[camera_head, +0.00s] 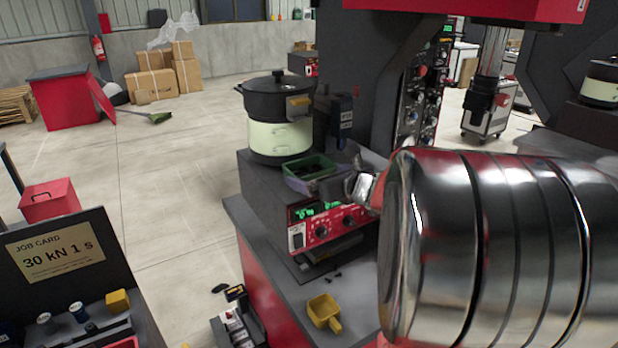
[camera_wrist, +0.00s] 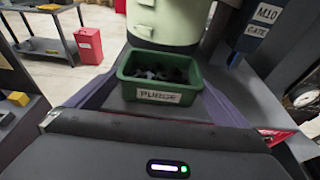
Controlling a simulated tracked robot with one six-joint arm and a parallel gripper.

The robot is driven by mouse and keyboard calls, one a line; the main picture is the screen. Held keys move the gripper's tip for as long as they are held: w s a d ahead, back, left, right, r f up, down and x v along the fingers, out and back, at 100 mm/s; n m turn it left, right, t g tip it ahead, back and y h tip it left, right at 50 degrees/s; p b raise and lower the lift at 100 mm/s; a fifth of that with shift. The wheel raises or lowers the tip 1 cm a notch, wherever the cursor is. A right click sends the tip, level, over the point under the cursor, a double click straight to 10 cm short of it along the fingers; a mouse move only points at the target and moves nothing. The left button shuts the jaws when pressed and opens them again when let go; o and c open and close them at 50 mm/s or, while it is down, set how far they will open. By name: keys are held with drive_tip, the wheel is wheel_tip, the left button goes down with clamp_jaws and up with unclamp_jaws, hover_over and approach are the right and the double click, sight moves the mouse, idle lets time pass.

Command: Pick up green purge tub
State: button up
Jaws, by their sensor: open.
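The green purge tub (camera_head: 308,167) sits on top of the dark feeder unit, in front of the pale cylindrical bowl feeder (camera_head: 281,125). In the wrist view the tub (camera_wrist: 159,95) carries a PURGE label and holds dark pieces. My gripper (camera_head: 345,188) is beside the tub's front right side in the head view, partly hidden by my large shiny arm link. In the wrist view the two purple-grey fingers are spread apart, one on each side of the tub. I cannot tell whether they touch it.
A dark post labelled M10 GATE (camera_wrist: 257,27) stands right of the tub, close to the fingers. The control panel (camera_head: 322,229) is below. A yellow scoop (camera_head: 323,312) and small dark parts lie on the bench. A job card (camera_head: 57,258) stands at left.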

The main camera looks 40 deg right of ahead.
sight(303, 166)
drive_tip(key=shift+x, duration=2.25)
drive_tip(key=shift+c, duration=0.3)
drive_tip(key=c, duration=0.9)
drive_tip(key=shift+o, duration=0.2)
drive_tip(key=shift+s+r, duration=0.1)
drive_tip(key=shift+s+r, duration=0.15)
drive_tip(key=shift+r, duration=0.4)
wheel_tip(303, 166, up, 6)
drive_tip(key=shift+r, duration=0.1)
drive_tip(key=s+a, duration=0.1)
drive_tip(key=s, duration=1.8)
drive_tip(key=shift+s+f, duration=0.25)
drive_tip(key=shift+s, duration=0.05)
